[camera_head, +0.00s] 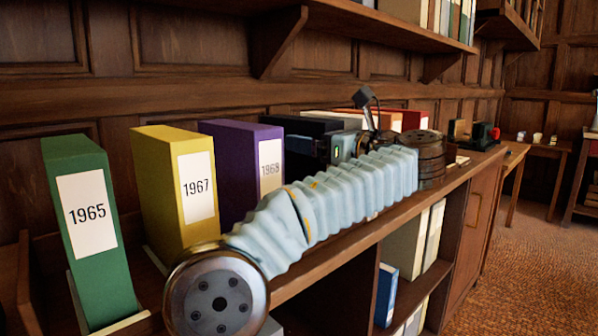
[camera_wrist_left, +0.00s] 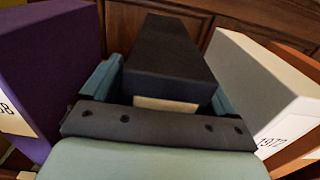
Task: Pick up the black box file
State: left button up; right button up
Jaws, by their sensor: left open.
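The black box file (camera_head: 290,122) stands upright on the shelf, right of the purple 1968 file, partly hidden behind my left gripper and arm in the head view. In the left wrist view the black box file (camera_wrist_left: 172,48) lies between the two teal fingers, its pale label partly hidden by the gripper's dark front. My left gripper (camera_wrist_left: 166,88) is open, with one finger on each side of the file. In the head view my left gripper (camera_head: 318,146) is at the file's front. Whether the fingers touch the file cannot be told. My right gripper is not in view.
The purple file (camera_wrist_left: 45,70) is close on the left; a white 1972 file (camera_wrist_left: 255,85) is close on the right, an orange file beyond it. Yellow 1967 (camera_head: 170,200) and green 1965 (camera_head: 85,240) files stand further left. An upper shelf (camera_head: 330,20) overhangs.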

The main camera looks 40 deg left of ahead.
pick_arm(q)
jog(key=shift+a, duration=0.35)
grip_shut()
dwell(0.3)
